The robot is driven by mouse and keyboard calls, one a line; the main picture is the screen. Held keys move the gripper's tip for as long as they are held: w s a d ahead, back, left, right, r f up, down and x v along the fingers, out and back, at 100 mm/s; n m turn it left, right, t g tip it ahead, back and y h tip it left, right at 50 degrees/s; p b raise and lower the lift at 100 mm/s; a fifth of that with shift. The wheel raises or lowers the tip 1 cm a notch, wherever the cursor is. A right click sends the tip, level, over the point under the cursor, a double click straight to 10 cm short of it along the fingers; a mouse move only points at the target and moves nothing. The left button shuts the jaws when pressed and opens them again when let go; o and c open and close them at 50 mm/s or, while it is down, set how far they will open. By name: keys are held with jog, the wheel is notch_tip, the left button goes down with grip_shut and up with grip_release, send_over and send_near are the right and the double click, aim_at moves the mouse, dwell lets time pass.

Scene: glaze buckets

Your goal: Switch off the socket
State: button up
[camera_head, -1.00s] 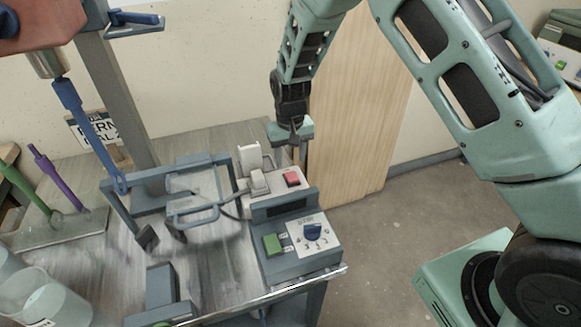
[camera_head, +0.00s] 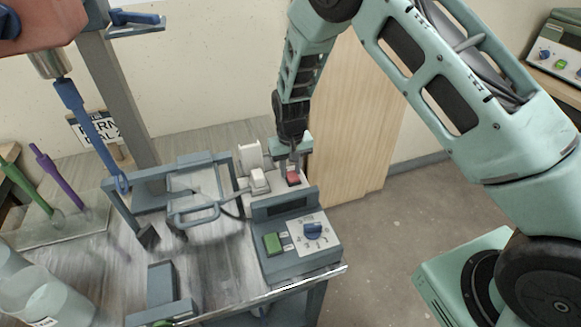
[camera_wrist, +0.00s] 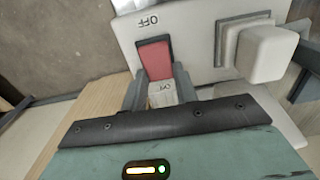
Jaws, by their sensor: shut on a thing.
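The socket is a pale plate (camera_head: 276,190) on the back of the workbench; it also shows in the wrist view (camera_wrist: 195,22). It carries a red rocker switch (camera_wrist: 155,58), also seen in the head view (camera_head: 293,180). "OFF" is printed at one end of the switch, and a label that seems to read "ON" is at the end nearer my gripper. A white plug (camera_wrist: 268,52) sits in the socket beside the switch. The contact itself is partly hidden.
A grey control box (camera_head: 290,262) with a green button and a blue dial stands in front of the socket. A grey frame with a handle (camera_head: 193,214) is to the left, with a drill stand beyond. Clear buckets (camera_head: 45,295) stand at the front left.

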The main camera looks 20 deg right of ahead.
jog(key=shift+s+f+t+b, duration=0.1)
jog(key=shift+s+t+b, duration=0.1)
jog(key=shift+t+b, duration=0.5)
jog(key=shift+s+t+b, duration=0.2)
jog(key=shift+t+b, duration=0.35)
jog(key=shift+t, duration=0.15)
jog(key=shift+s+r+t+b, duration=0.1)
jog(key=shift+r+t+b, duration=0.15)
jog(key=shift+t+b, duration=0.35)
jog(key=o, duration=1)
jog(key=shift+r, duration=0.1)
jog(key=p+v, duration=0.2)
jog(key=v, duration=1.5)
jog(key=shift+s, duration=0.2)
